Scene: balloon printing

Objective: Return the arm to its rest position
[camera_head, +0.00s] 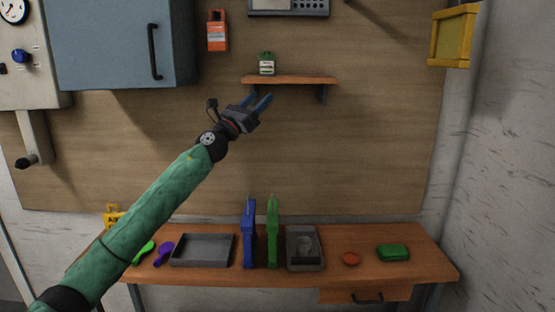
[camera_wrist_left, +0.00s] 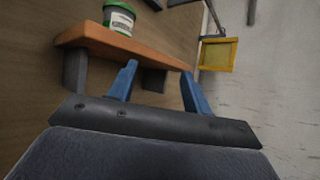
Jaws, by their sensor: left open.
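My left arm, in a green sleeve, reaches up from the lower left in the head view. My left gripper (camera_head: 259,101) is open and empty, its two blue fingers pointing up toward the small wall shelf (camera_head: 290,80). In the left wrist view the gripper (camera_wrist_left: 160,85) has its fingers spread with nothing between them. A small green-and-white jar (camera_head: 267,63) stands upright on the shelf above the gripper. The jar also shows in the left wrist view (camera_wrist_left: 118,17), apart from the fingers. My right gripper is not in view.
A blue-grey cabinet (camera_head: 110,45) hangs upper left; a yellow box (camera_head: 453,37) hangs right.

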